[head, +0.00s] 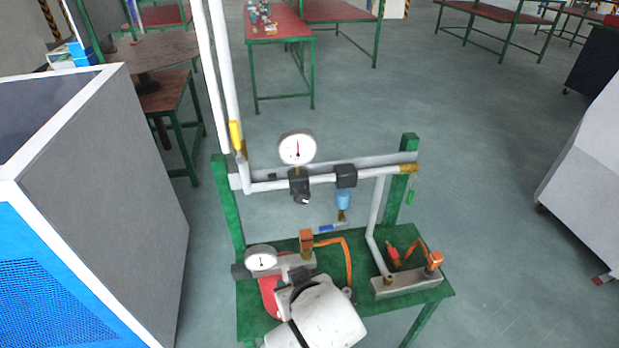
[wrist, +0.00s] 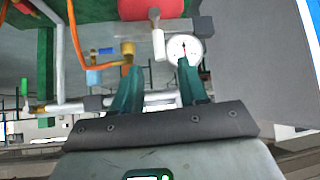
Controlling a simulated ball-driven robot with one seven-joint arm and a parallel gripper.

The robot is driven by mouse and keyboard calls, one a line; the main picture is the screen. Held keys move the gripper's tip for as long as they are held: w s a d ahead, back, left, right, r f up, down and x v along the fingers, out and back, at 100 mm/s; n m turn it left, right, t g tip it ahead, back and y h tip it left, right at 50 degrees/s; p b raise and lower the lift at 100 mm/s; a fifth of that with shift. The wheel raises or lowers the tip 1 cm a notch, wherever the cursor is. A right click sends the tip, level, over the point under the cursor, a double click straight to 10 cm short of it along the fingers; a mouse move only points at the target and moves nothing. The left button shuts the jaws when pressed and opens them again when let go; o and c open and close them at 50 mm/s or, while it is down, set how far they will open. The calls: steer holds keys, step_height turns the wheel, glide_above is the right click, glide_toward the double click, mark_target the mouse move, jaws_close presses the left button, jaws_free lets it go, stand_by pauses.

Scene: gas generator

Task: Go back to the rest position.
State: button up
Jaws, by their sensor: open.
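My gripper (wrist: 158,66) shows in the wrist view with its two dark green fingers spread apart. Nothing is held between them. A round white gauge (wrist: 184,47) appears just beyond the right fingertip; I cannot tell the distance. An orange fitting (wrist: 127,50) appears beyond the left fingertip. The gripper's fingers cannot be made out in the head view. The green gas generator stand (head: 342,243) is in front of me in the head view, with its near side partly covered.
The stand carries a large upper gauge (head: 297,148), a smaller lower gauge (head: 261,261), a blue filter (head: 343,199) and a metal block (head: 407,283). A grey cabinet (head: 120,200) stands close on the left, and another (head: 590,165) on the right. Open floor (head: 490,160) lies between.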

steer(key=s+d+f+m+g+h, duration=0.1)
steer(key=s+d+f+m+g, duration=0.15)
steer(key=s+d, duration=0.5)
steer(key=s+d+f+m+g+h, duration=0.1)
steer(key=s+d+f, duration=0.3)
steer(key=d, duration=0.6)
steer(key=s+d+f+m+g+h, duration=0.1)
steer(key=s+d+f+h, duration=0.1)
steer(key=s+d+f, duration=0.45)
steer(key=s+d+r+m+g, duration=0.1)
steer(key=s+d+r+g, duration=0.1)
steer(key=s+d, duration=0.7)
steer(key=shift+s+d+r+m, duration=0.2)
steer(key=shift+s+m, duration=0.15)
steer(key=shift+s, duration=0.1)
